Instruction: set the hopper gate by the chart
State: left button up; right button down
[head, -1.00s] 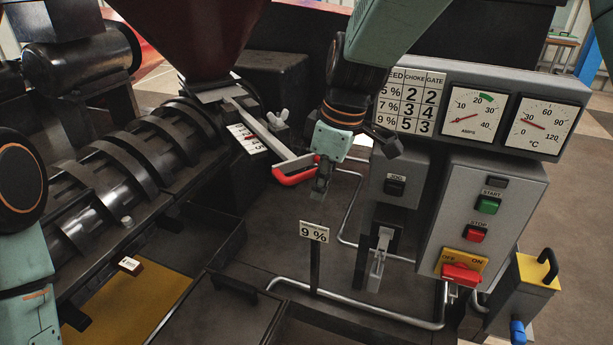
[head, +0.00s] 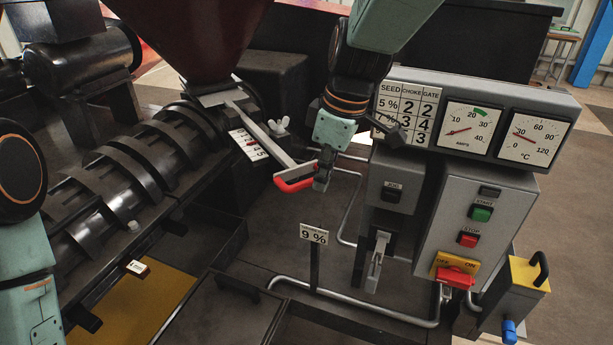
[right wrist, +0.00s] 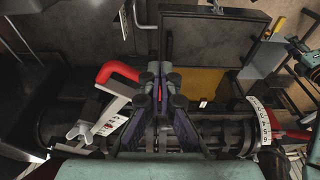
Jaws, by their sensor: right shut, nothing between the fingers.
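The hopper gate is a pale bar (head: 262,130) under the dark red hopper (head: 197,35), with a red handle (head: 296,180) at its near end. A white number plate (head: 249,143) lies beside the bar; its marks are too small to read surely. My right gripper (head: 322,184) is shut and empty, just right of the handle's end. In the right wrist view the red handle (right wrist: 118,71) is close left of the fingers (right wrist: 161,85); contact cannot be told. The chart (head: 405,112) lists seed, choke and gate; my gripper hides part of it. A sign (head: 314,234) reads 9 %.
A wing nut (head: 278,127) stands beside the gate bar. The control box (head: 470,215) with gauges, buttons and a red switch is at right. A bent pipe (head: 360,304) runs below. A numbered ring (right wrist: 262,124) shows in the wrist view.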

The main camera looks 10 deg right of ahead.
notch_tip(320, 180, up, 4)
jog(key=shift+r+p, duration=0.25)
jog(key=shift+p, duration=0.3)
dwell(0.4)
